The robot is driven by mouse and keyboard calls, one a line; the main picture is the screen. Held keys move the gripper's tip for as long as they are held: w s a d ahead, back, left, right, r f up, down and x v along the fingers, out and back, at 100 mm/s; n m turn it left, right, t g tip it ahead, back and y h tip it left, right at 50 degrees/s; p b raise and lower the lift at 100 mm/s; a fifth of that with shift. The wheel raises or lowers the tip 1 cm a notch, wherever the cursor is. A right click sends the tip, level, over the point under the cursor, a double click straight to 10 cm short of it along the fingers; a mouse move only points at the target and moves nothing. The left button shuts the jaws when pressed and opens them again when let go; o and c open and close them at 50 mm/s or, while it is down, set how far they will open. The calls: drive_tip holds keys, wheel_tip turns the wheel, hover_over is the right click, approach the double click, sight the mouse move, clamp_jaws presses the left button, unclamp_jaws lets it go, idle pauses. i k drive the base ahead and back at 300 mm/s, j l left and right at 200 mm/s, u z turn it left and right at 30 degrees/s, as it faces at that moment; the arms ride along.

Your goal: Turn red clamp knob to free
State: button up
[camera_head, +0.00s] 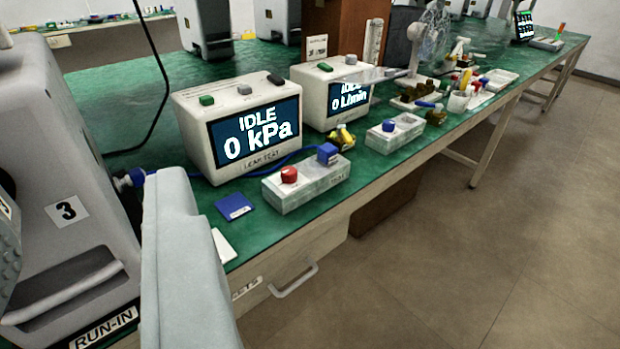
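The red clamp knob (289,174) sits on the left end of the top of a pale grey block (310,190) near the bench's front edge. A blue cube-like knob (327,153) stands on the right end of the same block. The red knob looks short and round; its turn position is too small to read. I see no gripper fingertips, and nothing touches the red knob. A smooth grey upright slab fills the lower left foreground; I cannot tell whether it is mine.
The leak test box (201,161) reading "IDLE 0 kPa" stands behind the block, with a second display box (310,98) to its right. A blue hose runs by it. A grey machine marked 3 (100,240) stands at left. Another block (401,138) sits farther right. The aisle floor is clear.

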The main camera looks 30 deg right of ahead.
sight(289, 173)
drive_tip(key=i+j+z, duration=0.1)
drive_tip(key=z, duration=0.25)
drive_tip(key=i+j+z, duration=0.15)
drive_tip(key=z, duration=0.15)
drive_tip(key=i+j, duration=0.05)
drive_tip(key=i, duration=0.05)
